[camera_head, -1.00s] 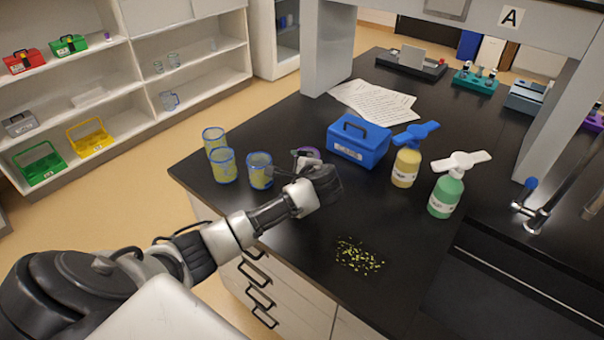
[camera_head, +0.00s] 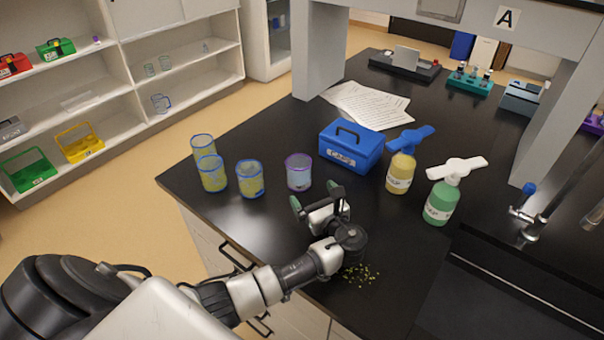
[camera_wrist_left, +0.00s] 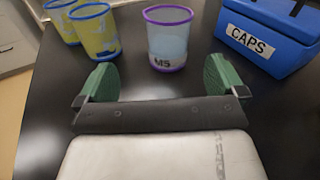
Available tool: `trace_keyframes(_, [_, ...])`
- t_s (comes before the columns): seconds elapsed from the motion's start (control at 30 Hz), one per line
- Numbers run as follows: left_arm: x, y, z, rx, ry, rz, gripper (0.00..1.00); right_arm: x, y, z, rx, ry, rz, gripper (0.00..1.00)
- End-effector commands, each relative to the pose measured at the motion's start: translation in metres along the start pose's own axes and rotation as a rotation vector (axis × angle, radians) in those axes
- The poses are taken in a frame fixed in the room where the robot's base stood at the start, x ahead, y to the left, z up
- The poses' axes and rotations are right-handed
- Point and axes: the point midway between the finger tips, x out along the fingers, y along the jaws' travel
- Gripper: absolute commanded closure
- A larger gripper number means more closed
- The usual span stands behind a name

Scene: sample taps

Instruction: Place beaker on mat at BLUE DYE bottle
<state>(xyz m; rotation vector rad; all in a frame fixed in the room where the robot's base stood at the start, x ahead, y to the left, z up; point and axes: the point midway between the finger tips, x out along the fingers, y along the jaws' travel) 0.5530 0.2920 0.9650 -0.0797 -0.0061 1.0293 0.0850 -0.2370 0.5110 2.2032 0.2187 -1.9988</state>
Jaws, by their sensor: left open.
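A clear beaker with a purple rim (camera_head: 299,172) stands upright on the black bench. In the left wrist view the beaker (camera_wrist_left: 168,40) shows a label like "M5" and pale bluish contents. My left gripper (camera_head: 317,200) is open and empty in front of it. In the left wrist view the green-padded fingers (camera_wrist_left: 158,80) are spread, with the beaker beyond them, apart from them. I see no mat and no bottle readable as BLUE DYE. A yellow bottle with a blue top (camera_head: 400,172) and a green bottle with a white top (camera_head: 441,203) stand at the right; their labels are unreadable.
Blue-rimmed beakers with yellow contents (camera_head: 250,180) stand left of the purple-rimmed one. A blue CAPS box (camera_head: 350,147) is behind it to the right. Yellow-green bits (camera_head: 362,277) lie near my left wrist. Papers (camera_head: 367,105) lie farther back. A sink (camera_head: 490,285) is at the right.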

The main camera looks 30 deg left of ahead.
Motion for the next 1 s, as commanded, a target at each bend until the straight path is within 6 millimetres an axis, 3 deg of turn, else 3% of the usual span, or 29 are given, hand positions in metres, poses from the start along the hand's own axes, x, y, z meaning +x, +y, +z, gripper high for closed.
trace_keyframes(0.17, [0.001,-0.002,-0.002,0.075,-0.036,-0.009,0.02,0.006,0.0,0.001,0.0,0.0,0.0,0.57])
trace_keyframes(0.43, [0.042,-0.003,-0.003,0.071,-0.036,-0.008,0.02,0.029,-0.002,0.007,0.0,-0.006,-0.001,0.57])
trace_keyframes(0.63, [0.054,-0.004,-0.002,0.07,-0.034,-0.01,0.02,0.036,-0.003,0.009,0.001,-0.009,-0.003,0.57])
trace_keyframes(1.0, [0.098,-0.009,-0.006,0.068,-0.034,-0.008,0.02,0.078,-0.005,0.012,0.002,-0.007,-0.005,0.57])
